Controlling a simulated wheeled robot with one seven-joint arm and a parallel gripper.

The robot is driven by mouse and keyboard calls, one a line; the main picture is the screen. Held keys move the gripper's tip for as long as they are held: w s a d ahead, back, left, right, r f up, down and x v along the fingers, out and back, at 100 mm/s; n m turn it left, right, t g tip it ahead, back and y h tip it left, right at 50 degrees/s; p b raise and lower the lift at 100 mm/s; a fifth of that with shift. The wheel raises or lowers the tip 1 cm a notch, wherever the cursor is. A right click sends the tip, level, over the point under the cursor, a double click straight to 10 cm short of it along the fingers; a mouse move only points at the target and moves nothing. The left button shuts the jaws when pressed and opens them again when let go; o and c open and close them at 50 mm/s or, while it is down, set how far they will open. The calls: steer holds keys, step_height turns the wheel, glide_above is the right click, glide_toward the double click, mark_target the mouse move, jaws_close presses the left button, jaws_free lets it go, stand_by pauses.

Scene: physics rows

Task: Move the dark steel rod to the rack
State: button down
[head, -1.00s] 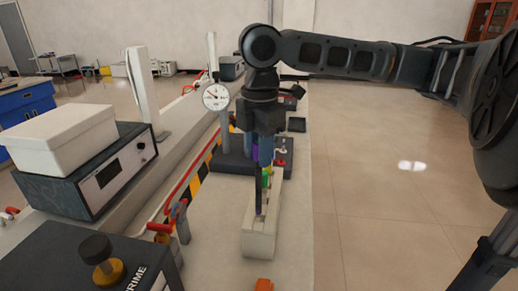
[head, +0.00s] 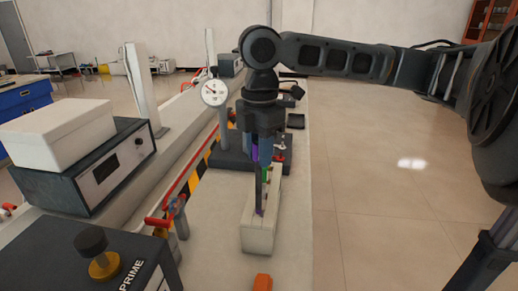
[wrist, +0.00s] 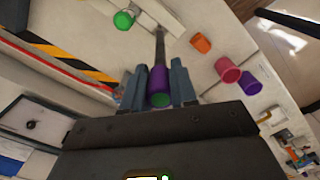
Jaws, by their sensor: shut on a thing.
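The dark steel rod (wrist: 160,45) is in my gripper (wrist: 160,85), whose two fingers close on its purple part with a green end. In the head view, my gripper (head: 262,155) points down and the rod (head: 259,190) hangs upright below it. The rack, a long pale block (head: 260,238), stands on the bench under the gripper. The rod's lower end overlaps the rack's top in the picture; I cannot tell whether it is inside a hole. A green-topped piece (wrist: 123,20) shows by the rack in the wrist view.
Orange (wrist: 201,43), pink (wrist: 227,70) and purple (wrist: 250,83) pieces stand to the right in the wrist view. A dial gauge (head: 214,93) on a dark base is behind the gripper. A red rail and valves run along the left. An orange piece (head: 262,282) lies in front.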

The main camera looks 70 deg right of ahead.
mark_target(260, 180)
steer(key=shift+d+f+b, duration=0.1)
steer(key=shift+f+b, duration=0.2)
steer(key=shift+f, duration=0.55)
steer(key=shift+f+b, duration=0.95)
steer(key=shift+f, duration=0.45)
steer(key=shift+f+b, duration=0.95)
steer(key=shift+f, duration=0.7)
steer(key=shift+f+b, duration=0.95)
steer(key=shift+f, duration=0.3)
steer(key=c, duration=0.8)
jaws_free()
steer(key=shift+o, duration=0.3)
